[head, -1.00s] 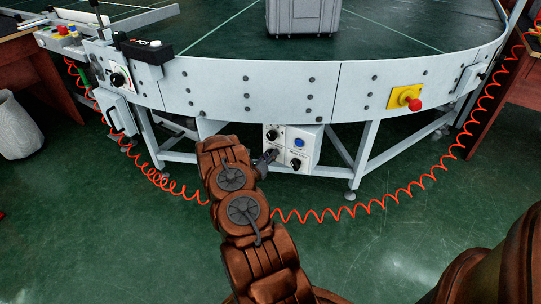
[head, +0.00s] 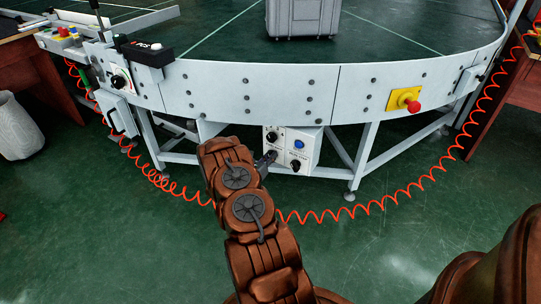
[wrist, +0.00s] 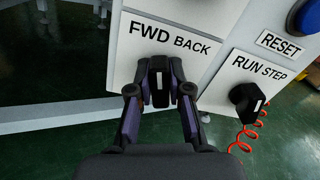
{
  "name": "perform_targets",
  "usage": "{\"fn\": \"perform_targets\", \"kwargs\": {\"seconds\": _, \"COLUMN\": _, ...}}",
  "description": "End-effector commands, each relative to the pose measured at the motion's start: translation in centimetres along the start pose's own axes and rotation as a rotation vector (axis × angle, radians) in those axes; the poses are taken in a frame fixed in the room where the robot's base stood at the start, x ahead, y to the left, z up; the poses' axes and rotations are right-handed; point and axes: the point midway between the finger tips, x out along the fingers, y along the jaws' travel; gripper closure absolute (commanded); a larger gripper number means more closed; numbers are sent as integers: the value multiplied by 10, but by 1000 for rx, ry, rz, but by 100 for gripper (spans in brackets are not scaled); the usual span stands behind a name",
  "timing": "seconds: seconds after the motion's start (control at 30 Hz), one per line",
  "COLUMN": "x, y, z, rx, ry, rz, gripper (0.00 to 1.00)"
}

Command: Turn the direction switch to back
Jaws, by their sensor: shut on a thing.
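The direction switch (wrist: 158,76) is a black knob on a white panel, under the printed words FWD and BACK in the wrist view. My gripper (wrist: 158,88) has one finger on each side of the knob and is shut on it. A pale mark shows on the knob, roughly upright in the wrist view; I cannot tell clearly which word it points to. In the head view my gripper (head: 266,159) is at the left side of the white control box (head: 305,155), and the switch is mostly hidden there.
A RUN STEP knob (wrist: 246,100) sits close to the right, with a blue RESET button (wrist: 306,17) above it. The curved conveyor (head: 250,92) overhangs the box. A red coiled cable (head: 375,208) hangs in front. A red emergency button (head: 413,105) is farther right.

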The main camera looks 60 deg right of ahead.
Motion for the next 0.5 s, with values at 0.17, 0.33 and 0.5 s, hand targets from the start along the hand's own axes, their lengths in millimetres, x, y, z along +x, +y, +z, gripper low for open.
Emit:
{"fn": "perform_targets", "kwargs": {"seconds": 0.17, "x": 1, "y": -2, "z": 0, "rx": 154, "ry": 2, "rz": 0, "gripper": 100}}
{"fn": "perform_targets", "kwargs": {"seconds": 0.33, "x": 0, "y": -2, "z": -1, "rx": 316, "ry": 1, "rz": 1, "gripper": 100}}
{"fn": "perform_targets", "kwargs": {"seconds": 0.5, "x": 1, "y": -3, "z": -3, "rx": 475, "ry": 1, "rz": 0, "gripper": 100}}
